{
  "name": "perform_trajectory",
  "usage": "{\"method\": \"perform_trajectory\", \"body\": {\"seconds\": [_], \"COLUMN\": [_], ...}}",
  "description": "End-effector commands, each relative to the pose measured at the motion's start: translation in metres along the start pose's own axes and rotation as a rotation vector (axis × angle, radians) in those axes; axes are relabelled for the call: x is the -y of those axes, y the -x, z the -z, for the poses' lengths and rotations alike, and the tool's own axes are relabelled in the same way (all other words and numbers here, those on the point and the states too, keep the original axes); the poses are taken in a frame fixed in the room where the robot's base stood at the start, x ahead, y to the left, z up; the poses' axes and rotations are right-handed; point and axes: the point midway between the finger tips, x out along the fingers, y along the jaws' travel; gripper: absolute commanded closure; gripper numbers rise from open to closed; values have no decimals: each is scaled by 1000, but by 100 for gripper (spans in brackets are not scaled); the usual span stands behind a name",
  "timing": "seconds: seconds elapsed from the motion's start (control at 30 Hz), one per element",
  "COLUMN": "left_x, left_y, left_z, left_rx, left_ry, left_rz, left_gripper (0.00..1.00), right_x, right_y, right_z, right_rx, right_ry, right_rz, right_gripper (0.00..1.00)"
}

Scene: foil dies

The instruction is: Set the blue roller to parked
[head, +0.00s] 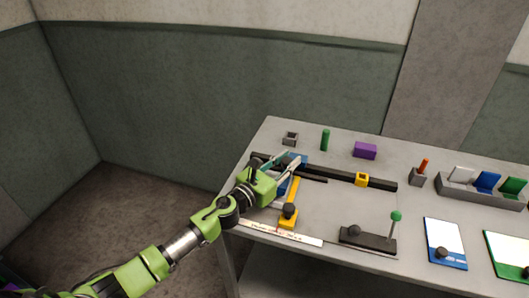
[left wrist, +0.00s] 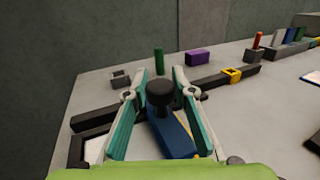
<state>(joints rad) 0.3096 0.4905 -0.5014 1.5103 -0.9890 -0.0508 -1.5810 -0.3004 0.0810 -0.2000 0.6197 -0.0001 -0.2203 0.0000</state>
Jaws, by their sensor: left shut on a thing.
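The blue roller shows in the left wrist view as a blue bar (left wrist: 174,139) with a black knob (left wrist: 160,94) at its far end. My left gripper (head: 290,161) reaches in from the left. In the left wrist view its teal fingers (left wrist: 163,78) stand on either side of the black knob, shut on it. The gripper hides much of the roller in the head view. My right gripper is not in view.
A yellow block (head: 361,180) sits on the rail. A yellow bar with a dark knob (head: 289,211) lies nearer the front. A labelled strip (head: 281,233) runs along the front edge. A green cylinder (head: 325,139) and purple block (head: 365,150) stand behind the rail.

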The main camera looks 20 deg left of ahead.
Motion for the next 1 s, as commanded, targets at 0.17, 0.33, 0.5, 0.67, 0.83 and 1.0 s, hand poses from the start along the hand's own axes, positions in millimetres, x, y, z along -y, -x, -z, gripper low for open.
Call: {"method": "perform_trajectory", "body": {"seconds": [0.17, 0.33, 0.5, 0.67, 0.83, 1.0], "left_x": [33, 39, 39, 38, 37, 37], "left_y": [-13, -15, -15, -15, -15, -13], "left_z": [0, 1, 1, 1, 0, 0], "left_rx": [-1, -1, -1, -1, -1, 0], "left_ry": [1, -1, -2, -2, -2, -2], "left_rz": [5, 5, 4, 4, 2, 2], "left_gripper": [100, 100, 100, 58, 58, 58], "right_x": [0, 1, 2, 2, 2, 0], "right_y": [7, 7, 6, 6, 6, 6], "right_z": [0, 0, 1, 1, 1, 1], "right_rx": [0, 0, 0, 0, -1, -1], "right_ry": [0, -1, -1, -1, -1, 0], "right_rz": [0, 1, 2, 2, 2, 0], "right_gripper": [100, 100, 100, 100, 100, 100]}}
